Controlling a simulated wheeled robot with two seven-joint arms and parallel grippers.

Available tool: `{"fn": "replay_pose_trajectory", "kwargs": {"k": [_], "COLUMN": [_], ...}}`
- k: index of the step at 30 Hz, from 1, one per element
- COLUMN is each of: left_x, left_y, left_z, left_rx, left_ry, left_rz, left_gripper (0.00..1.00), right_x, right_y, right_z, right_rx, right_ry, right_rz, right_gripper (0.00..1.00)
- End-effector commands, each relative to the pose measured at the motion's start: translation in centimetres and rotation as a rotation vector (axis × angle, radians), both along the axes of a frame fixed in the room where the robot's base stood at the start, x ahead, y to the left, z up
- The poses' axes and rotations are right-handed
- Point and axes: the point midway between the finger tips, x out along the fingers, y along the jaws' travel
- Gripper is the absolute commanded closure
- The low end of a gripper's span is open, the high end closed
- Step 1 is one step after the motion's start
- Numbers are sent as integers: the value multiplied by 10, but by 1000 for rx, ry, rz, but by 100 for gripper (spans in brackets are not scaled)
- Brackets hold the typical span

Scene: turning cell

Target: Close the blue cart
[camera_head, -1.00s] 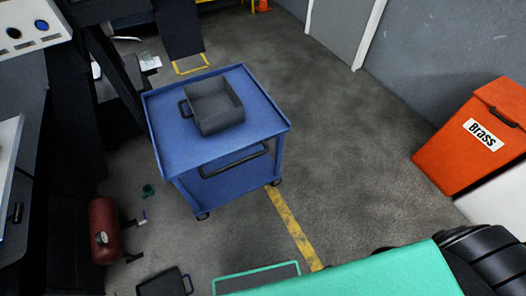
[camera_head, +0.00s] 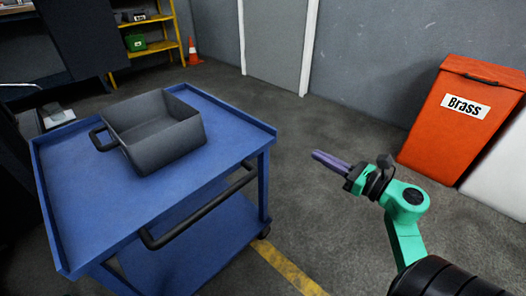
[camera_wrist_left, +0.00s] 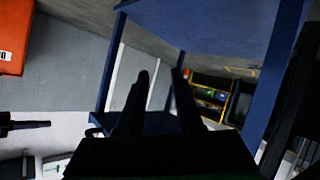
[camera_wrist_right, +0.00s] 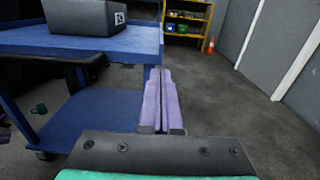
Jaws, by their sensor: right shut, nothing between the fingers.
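The blue cart (camera_head: 75,205) stands on the left of the head view, with a flat rimmed top, a lower shelf and a black push handle (camera_head: 200,205) on its near side. A dark grey open bin (camera_head: 155,135) sits on its top. My right gripper (camera_head: 317,156) is shut and empty, to the right of the cart and apart from it in that view. In the right wrist view its purple fingers (camera_wrist_right: 160,72) point forward beside the cart's right side.
An orange Brass bin (camera_head: 455,120) stands at the right, beside a white one. A yellow shelf (camera_head: 150,48) and traffic cone (camera_head: 194,52) are at the back. Open floor (camera_head: 340,115) lies between the cart and the wall.

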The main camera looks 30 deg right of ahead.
Motion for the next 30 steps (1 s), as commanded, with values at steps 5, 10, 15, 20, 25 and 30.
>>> {"fn": "replay_pose_trajectory", "kwargs": {"k": [5, 10, 15, 20, 25, 30], "left_x": [1, 1, 1, 2, 2, 1], "left_y": [0, 0, 0, 0, 0, 0], "left_z": [-2, -5, -8, -10, -9, -10], "left_rx": [-1, -4, -6, -7, -8, -8], "left_ry": [-3, -8, -12, -15, -16, -15], "left_rz": [2, 5, 7, 8, 9, 9], "left_gripper": [65, 65, 65, 65, 65, 65], "right_x": [35, 71, 103, 120, 123, 123], "right_y": [11, 22, 33, 38, 40, 39], "right_z": [3, 2, 2, 1, 2, 1], "right_rx": [2, 5, 6, 8, 8, 7], "right_ry": [-5, -4, -3, -1, -1, 0], "right_rz": [2, 0, 0, -3, -2, -2], "right_gripper": [100, 100, 100, 100, 100, 100]}}
